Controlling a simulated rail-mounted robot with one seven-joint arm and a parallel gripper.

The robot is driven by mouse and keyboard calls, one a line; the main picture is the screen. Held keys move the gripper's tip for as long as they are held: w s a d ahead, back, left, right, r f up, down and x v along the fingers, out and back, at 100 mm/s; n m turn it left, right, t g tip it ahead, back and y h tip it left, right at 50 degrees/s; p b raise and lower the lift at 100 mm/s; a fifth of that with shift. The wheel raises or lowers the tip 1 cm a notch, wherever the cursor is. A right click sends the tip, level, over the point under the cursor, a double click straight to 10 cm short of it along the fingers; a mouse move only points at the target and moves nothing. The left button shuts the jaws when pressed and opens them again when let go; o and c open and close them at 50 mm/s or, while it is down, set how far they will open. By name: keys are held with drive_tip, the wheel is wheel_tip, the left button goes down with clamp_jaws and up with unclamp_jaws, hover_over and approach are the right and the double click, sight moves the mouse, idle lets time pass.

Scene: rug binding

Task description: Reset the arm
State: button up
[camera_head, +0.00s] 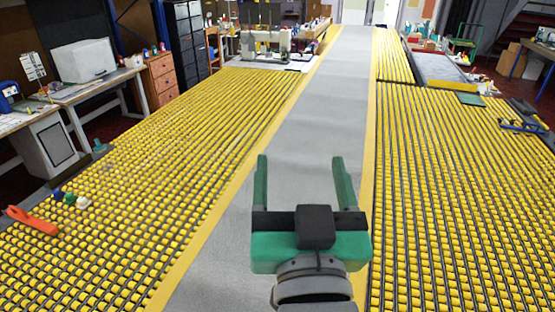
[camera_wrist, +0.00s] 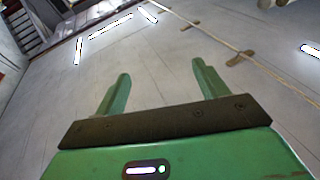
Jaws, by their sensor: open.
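My gripper (camera_head: 303,182) is green with a dark crossbar and points away from the camera in the head view. It is held above the grey strip between the roller beds. Its two fingers stand wide apart with nothing between them. The wrist view also shows my gripper (camera_wrist: 160,88), open and empty. Behind the fingers there, a pale ceiling-like surface (camera_wrist: 165,50) with bright light strips fills the view.
Yellow roller beds (camera_head: 190,140) lie left and right (camera_head: 450,180) of the grey strip (camera_head: 325,100). An orange tool (camera_head: 32,220) and several small spools (camera_head: 70,198) rest at the left. A sewing machine (camera_head: 265,45) stands at the back. Work tables (camera_head: 85,88) line the left.

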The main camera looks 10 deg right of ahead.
drive_tip(key=s+a+r+n+t+y, duration=0.2)
drive_tip(key=s+a+r+t+y, duration=0.1)
drive_tip(key=s+a+r, duration=0.5)
drive_tip(key=shift+a+r+n+t+y, duration=0.3)
drive_tip(key=shift+a+n+t, duration=0.1)
drive_tip(key=shift+a+t, duration=0.3)
drive_tip(key=shift+s, duration=0.1)
wheel_tip(320, 180, up, 14)
drive_tip(key=p, duration=1.4)
drive_tip(key=shift+r, duration=0.2)
drive_tip(key=shift+a, duration=0.1)
